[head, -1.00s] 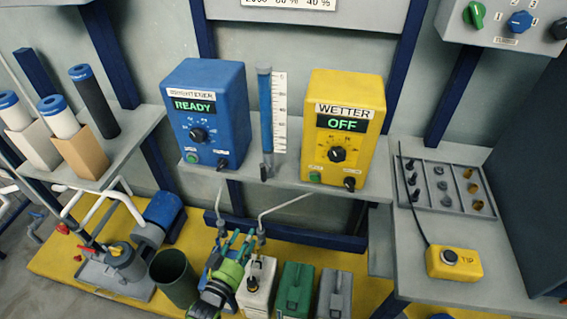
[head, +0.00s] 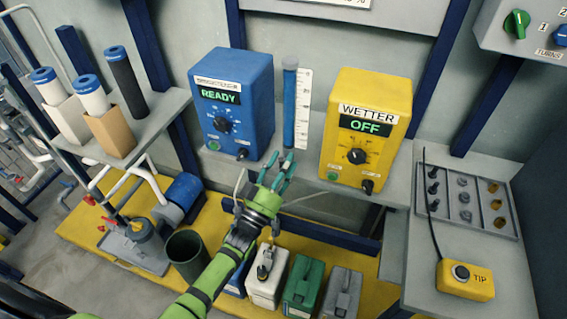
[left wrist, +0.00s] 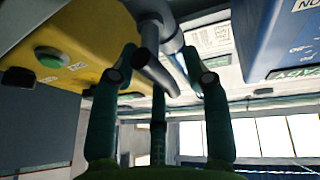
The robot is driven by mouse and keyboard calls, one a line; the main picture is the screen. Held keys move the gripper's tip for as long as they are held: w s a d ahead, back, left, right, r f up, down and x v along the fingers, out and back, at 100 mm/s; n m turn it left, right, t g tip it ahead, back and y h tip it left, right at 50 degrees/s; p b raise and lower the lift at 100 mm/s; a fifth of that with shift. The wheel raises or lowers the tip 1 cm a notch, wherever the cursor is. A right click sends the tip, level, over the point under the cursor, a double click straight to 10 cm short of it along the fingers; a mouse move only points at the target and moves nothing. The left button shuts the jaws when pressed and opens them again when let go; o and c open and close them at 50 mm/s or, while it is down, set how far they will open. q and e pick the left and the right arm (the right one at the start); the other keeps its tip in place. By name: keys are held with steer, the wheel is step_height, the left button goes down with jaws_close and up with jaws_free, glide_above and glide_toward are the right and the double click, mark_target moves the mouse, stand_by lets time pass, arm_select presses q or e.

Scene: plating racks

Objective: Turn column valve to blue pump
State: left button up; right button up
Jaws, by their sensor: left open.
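The blue column (head: 289,105) stands upright beside a white scale, between the blue pump (head: 238,95) marked READY and the yellow pump (head: 367,125) marked WETTER, which reads OFF. My left gripper (head: 279,168) is open with its fingers pointing up at the foot of the column. The fingertips partly hide the column valve there. In the left wrist view the grey valve and its lever (left wrist: 158,72) show beyond and between the spread green fingers (left wrist: 160,85). The yellow pump (left wrist: 75,45) is on the left there and the blue pump (left wrist: 285,35) on the right. I cannot tell whether any finger touches the valve.
Below, a white canister (head: 266,285), a green canister (head: 303,288) and a grey canister (head: 341,292) stand by a dark bin (head: 187,252). A yellow TIP box (head: 466,278) sits on the right bench. White-and-blue cylinders stand on the left shelf.

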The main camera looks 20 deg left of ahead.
arm_select(q)
jaws_close()
steer(key=shift+d+m+h, duration=0.1)
steer(key=shift+m+h, duration=0.3)
steer(key=shift+m, duration=0.2)
stand_by(0.3)
steer(key=shift+d+f+m+g+h+p, duration=0.4)
steer(key=shift+m+g+p, duration=0.5)
steer(key=shift+m, duration=1.25)
steer(key=shift+d+f+m+g+h+p, duration=0.2)
steer(key=shift+m+g+h+p, duration=0.45)
steer(key=shift+m, duration=1.55)
steer(key=shift+d+f+m+g+h+p, duration=0.3)
steer(key=shift+m+g+p, duration=0.8)
steer(key=shift+m, duration=1.05)
